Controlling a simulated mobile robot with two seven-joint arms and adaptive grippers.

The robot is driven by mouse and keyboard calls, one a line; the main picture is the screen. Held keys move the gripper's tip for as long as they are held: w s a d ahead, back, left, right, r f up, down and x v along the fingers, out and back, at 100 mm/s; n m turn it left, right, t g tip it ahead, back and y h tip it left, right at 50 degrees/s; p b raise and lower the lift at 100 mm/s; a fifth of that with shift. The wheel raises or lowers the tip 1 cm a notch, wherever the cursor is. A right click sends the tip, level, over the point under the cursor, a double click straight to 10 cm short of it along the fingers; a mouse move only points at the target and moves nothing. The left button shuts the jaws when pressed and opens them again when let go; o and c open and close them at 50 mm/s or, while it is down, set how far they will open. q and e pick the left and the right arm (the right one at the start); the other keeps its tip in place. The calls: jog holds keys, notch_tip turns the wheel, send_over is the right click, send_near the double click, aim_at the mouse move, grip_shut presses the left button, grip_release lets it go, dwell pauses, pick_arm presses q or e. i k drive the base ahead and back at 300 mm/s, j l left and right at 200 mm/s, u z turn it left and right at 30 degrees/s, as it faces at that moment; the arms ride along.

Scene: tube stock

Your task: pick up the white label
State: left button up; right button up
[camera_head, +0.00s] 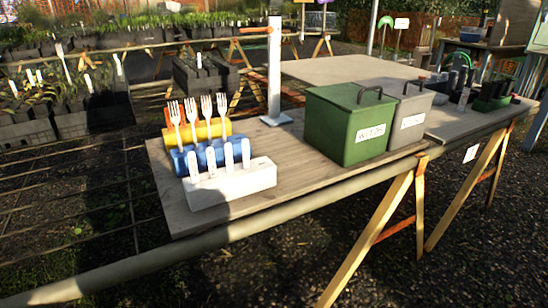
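Several white stick labels (229,155) stand upright in a row in a white block (232,187) at the front left of the wooden table. White labels with dark lettering are also on the fronts of the green box (345,122) and the grey box (412,121). I cannot tell from this view which of these is the task's label. Neither of my grippers is in view.
A blue block (178,163) and a yellow block (215,128) with several white forks stand behind the white block. A white post (274,70) rises behind them. Bare wooden tabletop (290,155) lies between the blocks and the green box. Dark pots (490,100) stand at right.

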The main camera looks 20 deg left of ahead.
aim_at(245, 145)
jog(key=l+u, duration=0.2)
jog(key=u, duration=0.15)
jog(key=i+l+u, duration=0.1)
jog(key=u, duration=0.25)
jog(key=l+u, duration=0.4)
jog(key=i+j, duration=0.05)
jog(key=j, duration=0.05)
